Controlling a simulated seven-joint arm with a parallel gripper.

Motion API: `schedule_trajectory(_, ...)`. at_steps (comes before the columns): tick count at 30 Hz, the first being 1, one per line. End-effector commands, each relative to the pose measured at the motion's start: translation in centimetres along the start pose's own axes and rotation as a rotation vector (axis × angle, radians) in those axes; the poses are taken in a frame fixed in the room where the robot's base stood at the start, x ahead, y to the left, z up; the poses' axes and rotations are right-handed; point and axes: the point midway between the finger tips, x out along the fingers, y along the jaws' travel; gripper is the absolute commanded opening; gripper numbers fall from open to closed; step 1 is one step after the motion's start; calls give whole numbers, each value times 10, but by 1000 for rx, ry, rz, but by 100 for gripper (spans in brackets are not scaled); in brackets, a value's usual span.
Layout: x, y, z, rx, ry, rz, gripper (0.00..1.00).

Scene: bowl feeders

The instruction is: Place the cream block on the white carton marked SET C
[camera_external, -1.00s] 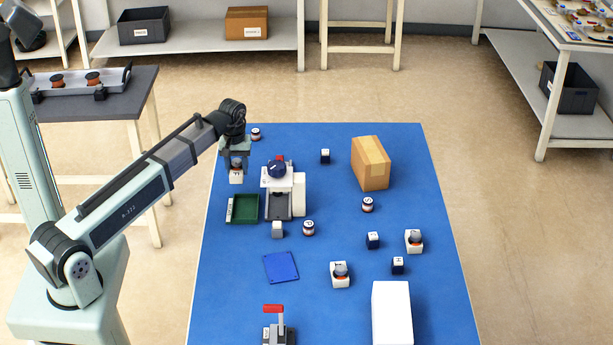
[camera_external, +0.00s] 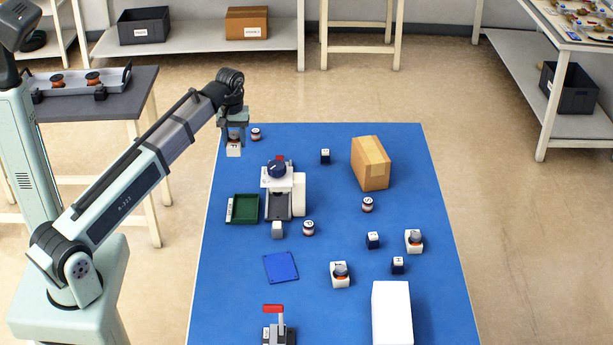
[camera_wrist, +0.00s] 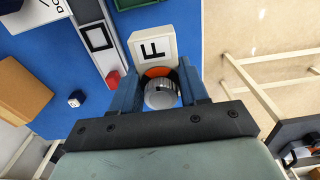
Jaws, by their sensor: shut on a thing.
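My gripper (camera_external: 234,136) is raised over the far left corner of the blue table. It is shut on a cream block (camera_external: 233,151) by the grey and orange knob on its top. The white carton (camera_external: 392,312) stands at the near right of the table, far from my gripper. I cannot see a SET C marking on it.
A white machine with a dark blue knob (camera_external: 277,170) and a green tray (camera_external: 243,208) stand left of centre. A brown box (camera_external: 370,163) is at the far right. Two similar knobbed blocks (camera_external: 340,275) (camera_external: 414,242), small dark cubes and spools lie between. A red-handled clamp (camera_external: 274,310) is in front.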

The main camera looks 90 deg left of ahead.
Motion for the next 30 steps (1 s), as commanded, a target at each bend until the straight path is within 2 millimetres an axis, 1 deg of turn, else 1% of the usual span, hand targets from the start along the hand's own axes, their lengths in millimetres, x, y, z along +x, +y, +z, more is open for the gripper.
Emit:
schedule_trajectory(1, -14, 1, -2, 0, 2, 2, 7)
schedule_trajectory(3, -30, 1, -2, 0, 2, 2, 7)
schedule_trajectory(11, -76, 1, -1, 0, 1, 1, 7)
schedule_trajectory(17, -76, 38, 16, 93, -1, 0, 7)
schedule_trajectory(20, -76, 60, 26, 149, -1, 0, 7)
schedule_trajectory(26, -77, 113, 57, 287, 0, 0, 7)
schedule_trajectory(30, -77, 152, 83, 392, 0, 0, 7)
